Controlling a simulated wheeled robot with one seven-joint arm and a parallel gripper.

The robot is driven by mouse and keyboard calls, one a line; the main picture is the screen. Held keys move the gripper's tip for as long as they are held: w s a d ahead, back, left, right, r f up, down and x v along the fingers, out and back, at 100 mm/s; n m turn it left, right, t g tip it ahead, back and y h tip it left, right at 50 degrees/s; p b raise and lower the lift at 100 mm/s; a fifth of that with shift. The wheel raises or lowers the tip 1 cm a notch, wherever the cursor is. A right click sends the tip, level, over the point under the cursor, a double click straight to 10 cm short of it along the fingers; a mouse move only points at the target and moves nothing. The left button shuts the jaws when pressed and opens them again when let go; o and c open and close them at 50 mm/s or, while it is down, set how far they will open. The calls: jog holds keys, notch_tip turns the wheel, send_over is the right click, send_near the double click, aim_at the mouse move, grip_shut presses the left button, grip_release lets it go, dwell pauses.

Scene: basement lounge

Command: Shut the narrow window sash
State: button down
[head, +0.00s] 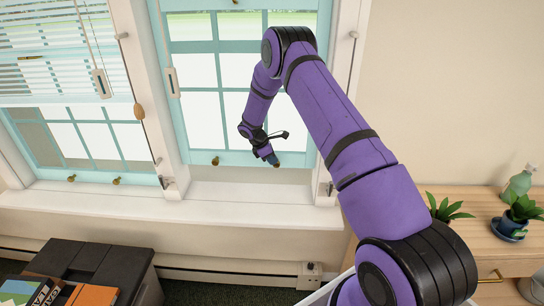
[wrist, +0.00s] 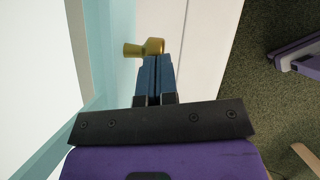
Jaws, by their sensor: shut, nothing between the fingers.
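The narrow window sash (head: 238,158) is the light blue frame in the right-hand window in the head view. Its bottom rail sits above the white sill (head: 250,192), with a gap between them. A brass knob (head: 215,161) is on the rail's left part, and another brass knob (head: 277,166) is at the right by my fingertips. My gripper (head: 271,158) is at the rail's right part. In the wrist view my gripper (wrist: 154,68) has its blue fingers shut together, with the brass knob (wrist: 145,48) right at their tips. I cannot tell whether they touch it.
A wider window with blinds (head: 50,75) is at the left. A dark box (head: 95,268) with books stands below it. A wooden cabinet (head: 480,235) with potted plants and a green bottle (head: 518,185) is at the right, near my arm. A baseboard heater (head: 220,272) runs along the wall.

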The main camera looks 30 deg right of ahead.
notch_tip(320, 180, down, 14)
jog(key=shift+f, duration=0.1)
jog(key=shift+s+f, duration=0.1)
jog(key=shift+f, duration=0.25)
jog(key=shift+s+f, duration=0.1)
jog(key=shift+s, duration=0.05)
jog(key=shift+a, duration=0.1)
jog(key=v, duration=1.5)
jog(key=shift+d, duration=0.25)
